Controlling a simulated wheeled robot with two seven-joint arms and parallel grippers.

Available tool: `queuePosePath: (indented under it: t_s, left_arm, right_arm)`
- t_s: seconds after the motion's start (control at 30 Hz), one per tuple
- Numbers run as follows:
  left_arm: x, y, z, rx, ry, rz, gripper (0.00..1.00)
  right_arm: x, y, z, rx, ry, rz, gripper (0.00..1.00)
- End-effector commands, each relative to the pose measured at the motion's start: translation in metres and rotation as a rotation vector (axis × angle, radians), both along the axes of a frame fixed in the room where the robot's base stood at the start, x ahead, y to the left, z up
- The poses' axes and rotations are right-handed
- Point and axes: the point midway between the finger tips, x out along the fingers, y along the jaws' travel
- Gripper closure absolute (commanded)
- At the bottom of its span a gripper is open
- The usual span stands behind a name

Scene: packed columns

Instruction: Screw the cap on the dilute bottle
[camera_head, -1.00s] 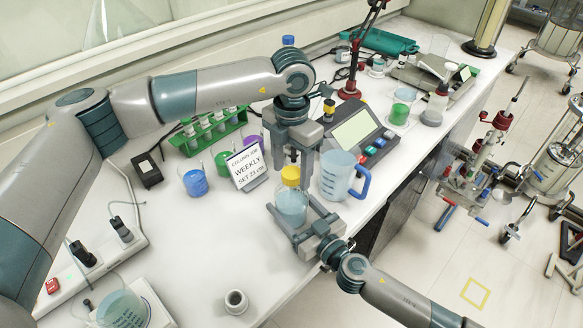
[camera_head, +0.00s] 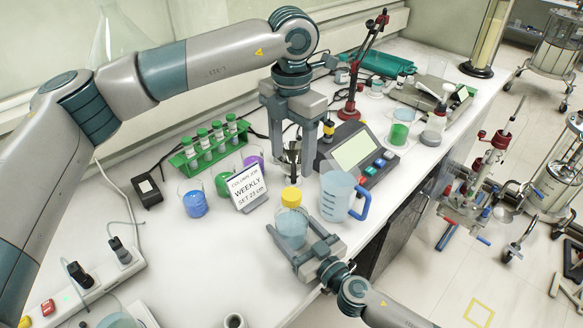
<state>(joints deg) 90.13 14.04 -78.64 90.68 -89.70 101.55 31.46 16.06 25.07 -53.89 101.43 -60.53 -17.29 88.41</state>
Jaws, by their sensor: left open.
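The bottle (camera_head: 292,231) holds pale blue liquid and stands upright near the table's front edge. A yellow cap (camera_head: 291,197) sits on its neck; how tightly it is screwed cannot be told. My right gripper (camera_head: 292,224) comes from the front right, with one finger on each side of the bottle's body, shut on it. My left gripper (camera_head: 292,166) points down above the cap, open, with its fingers apart and clear of the cap. A dark, slender object shows between its fingers, seemingly behind them.
A blue-handled jug (camera_head: 337,196) stands close right of the bottle. A sign (camera_head: 247,188), a beaker of blue liquid (camera_head: 195,204) and a green tube rack (camera_head: 208,146) stand to the left. A display device (camera_head: 356,153) stands behind the jug.

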Motion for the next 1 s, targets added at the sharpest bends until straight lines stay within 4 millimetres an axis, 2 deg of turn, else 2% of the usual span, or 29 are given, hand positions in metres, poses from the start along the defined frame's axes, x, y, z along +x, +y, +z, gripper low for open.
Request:
queuePosePath:
  t_s: [0.17, 0.47, 0.5, 0.53, 0.57, 1.0]
  left_arm:
    - [-0.0003, -0.0003, 0.0113, -0.001, 0.001, -0.001, 0.42]
    - [-0.0003, -0.0002, 0.0125, -0.001, 0.001, -0.001, 0.42]
    - [-0.0003, -0.0002, 0.0125, -0.001, 0.001, -0.001, 0.42]
    - [-0.0003, -0.0002, 0.0125, -0.001, 0.001, -0.001, 0.42]
    - [-0.0003, -0.0002, 0.0125, -0.001, 0.001, -0.001, 0.42]
    - [-0.0003, 0.0000, 0.0105, -0.001, 0.001, 0.000, 0.42]
  right_arm:
    - [-0.0004, 0.0001, -0.0009, 0.001, 0.002, 0.000, 0.97]
    - [-0.0004, 0.0001, -0.0008, 0.001, 0.002, 0.000, 0.97]
    - [-0.0005, 0.0002, -0.0009, 0.001, 0.002, 0.000, 0.25]
    - [-0.0004, 0.0001, -0.0008, 0.001, 0.002, 0.000, 0.18]
    - [-0.0004, 0.0001, -0.0008, 0.000, 0.001, 0.000, 0.12]
    - [-0.0039, -0.0026, -0.0012, 0.000, 0.001, 0.000, 0.12]
